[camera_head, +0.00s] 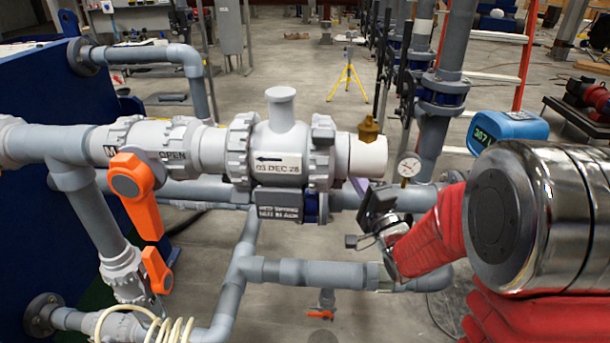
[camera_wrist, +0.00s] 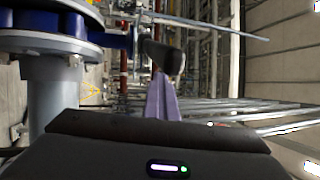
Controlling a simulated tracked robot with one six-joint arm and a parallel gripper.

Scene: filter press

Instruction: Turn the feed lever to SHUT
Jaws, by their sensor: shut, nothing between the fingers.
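A large orange lever (camera_head: 139,195) hangs down and slightly right from its hub on a light grey valve body (camera_head: 196,146) at the left in the head view. The word OPEN shows beside its hub; other lettering is partly hidden by the hub. This looks like the feed lever. My gripper (camera_head: 359,187) is right of it, beyond the central pipe fitting, and well apart from it. No orange lever shows in the wrist view.
A second orange lever (camera_head: 157,270) sits lower left, near a coiled cream hose (camera_head: 150,325). A tagged pipe fitting (camera_head: 280,160) with a brass plug (camera_head: 369,128) stands between gripper and levers. A gauge (camera_head: 409,167) and flanged vertical pipe (camera_head: 440,95) are close right of my gripper.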

